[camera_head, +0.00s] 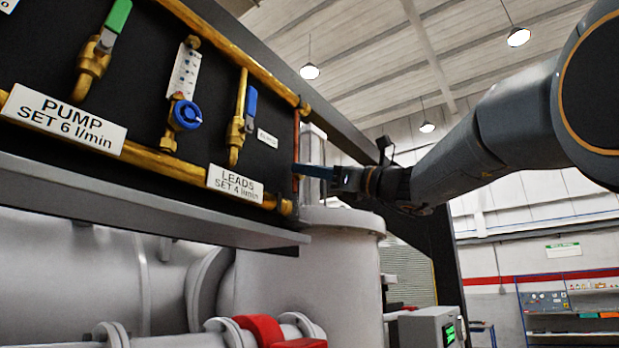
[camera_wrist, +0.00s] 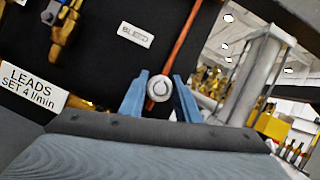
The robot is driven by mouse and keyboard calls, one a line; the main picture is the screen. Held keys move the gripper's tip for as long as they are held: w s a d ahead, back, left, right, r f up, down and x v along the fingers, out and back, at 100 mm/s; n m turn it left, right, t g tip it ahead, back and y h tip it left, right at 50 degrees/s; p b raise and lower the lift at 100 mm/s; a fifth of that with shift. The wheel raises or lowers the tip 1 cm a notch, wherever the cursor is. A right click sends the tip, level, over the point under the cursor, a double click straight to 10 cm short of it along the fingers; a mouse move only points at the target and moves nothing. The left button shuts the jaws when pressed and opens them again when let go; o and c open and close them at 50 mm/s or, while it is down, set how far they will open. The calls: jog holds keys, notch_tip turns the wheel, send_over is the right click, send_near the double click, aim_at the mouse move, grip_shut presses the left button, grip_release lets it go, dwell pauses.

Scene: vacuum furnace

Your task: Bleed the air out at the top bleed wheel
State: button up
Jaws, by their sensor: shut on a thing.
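The bleed wheel (camera_wrist: 160,88) is a small pale grey round knob in the wrist view, seen face on in front of a thin copper pipe (camera_wrist: 187,38). My gripper (camera_wrist: 160,97) has one blue finger on each side of the wheel and is shut on it. In the head view my gripper (camera_head: 305,170) reaches in from the right to the panel's right edge, and its fingers hide the wheel. A white label reading BLEED (camera_wrist: 135,34) sits above and left of the wheel. The wheel's turn position cannot be told.
The black panel left of my gripper carries brass pipes, a blue-handled valve (camera_head: 251,103), a blue knob (camera_head: 186,114), a green-handled valve (camera_head: 115,20) and the LEADS label (camera_head: 235,184). A grey ledge (camera_head: 140,205) runs below. A large grey vessel (camera_head: 300,270) stands beneath my gripper.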

jog(key=n+g+b, duration=0.1)
jog(key=n, duration=0.1)
jog(key=n+g+b, duration=0.1)
jog(key=n+b, duration=0.1)
jog(key=n, duration=0.1)
jog(key=shift+f+y, duration=0.2)
jog(key=shift+y, duration=0.1)
jog(key=n+g, duration=0.1)
jog(key=n, duration=0.2)
jog(key=n+g+b, duration=0.1)
jog(key=n, duration=0.1)
jog(key=shift+r+n+g, duration=0.1)
jog(key=shift+n+g, duration=0.3)
jog(key=n+g+h+p, duration=0.1)
jog(key=n, duration=0.2)
jog(key=n+g+h+p, duration=0.1)
jog(key=n, duration=0.2)
jog(key=shift+s, duration=0.1)
jog(key=shift+n+h+p, duration=0.7)
jog(key=shift+n+h, duration=0.1)
jog(key=shift+n, duration=1)
jog(key=o, duration=1)
jog(key=shift+o, duration=0.2)
